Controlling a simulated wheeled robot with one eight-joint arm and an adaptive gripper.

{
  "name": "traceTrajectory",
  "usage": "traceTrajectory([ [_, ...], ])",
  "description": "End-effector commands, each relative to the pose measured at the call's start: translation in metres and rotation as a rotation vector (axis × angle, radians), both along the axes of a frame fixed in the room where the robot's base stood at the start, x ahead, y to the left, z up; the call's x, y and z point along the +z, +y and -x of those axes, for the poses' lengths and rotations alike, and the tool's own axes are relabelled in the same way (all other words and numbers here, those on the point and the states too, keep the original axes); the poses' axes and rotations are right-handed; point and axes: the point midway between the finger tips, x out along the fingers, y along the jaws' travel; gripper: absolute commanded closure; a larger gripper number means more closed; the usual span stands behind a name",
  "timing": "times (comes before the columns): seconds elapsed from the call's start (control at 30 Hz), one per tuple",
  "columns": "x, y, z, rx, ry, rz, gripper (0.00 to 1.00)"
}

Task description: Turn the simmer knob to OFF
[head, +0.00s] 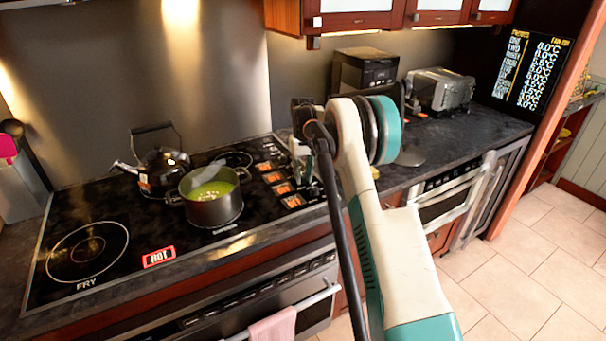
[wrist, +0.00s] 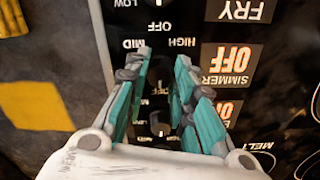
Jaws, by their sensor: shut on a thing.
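My gripper (wrist: 163,62) is over the stove's control strip in the wrist view, its teal fingers on both sides of the simmer knob (wrist: 160,82). It is shut on this dark knob, which is hard to make out against the black panel. The simmer display (wrist: 226,63) beside it shows upside down and reads OFF. Labels LOW, MID, HIGH and OFF are printed near the knobs. In the head view my arm hides most of the gripper, which is at the right end of the cooktop (head: 130,240); the knob is hidden there.
Another knob (wrist: 159,123) lies between the finger bases, and one more (wrist: 157,3) is at the top edge. A green-filled pot (head: 212,208) and a kettle (head: 162,170) stand on the cooktop. A HOT sign (head: 158,257) is lit near the FRY burner. A toaster (head: 440,90) stands behind.

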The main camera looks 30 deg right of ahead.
Motion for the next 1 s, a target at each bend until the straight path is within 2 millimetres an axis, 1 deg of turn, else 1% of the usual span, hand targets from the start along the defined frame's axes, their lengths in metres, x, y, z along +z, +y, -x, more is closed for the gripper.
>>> traceTrajectory([
  [0.27,0.001,0.000,-0.001,0.001,-0.003,0.001,1.00],
  [0.3,0.001,0.000,-0.001,0.000,-0.003,0.001,0.68],
  [0.37,0.001,0.000,-0.001,0.000,-0.003,0.001,0.56],
  [0.67,0.000,0.000,0.000,0.000,-0.001,0.000,0.56],
  [0.77,0.004,0.000,0.000,-0.001,-0.001,0.000,0.56],
  [0.87,0.014,0.000,0.000,-0.001,-0.001,0.000,0.56],
  [1.0,0.040,0.000,0.000,-0.001,-0.001,0.000,0.56],
])
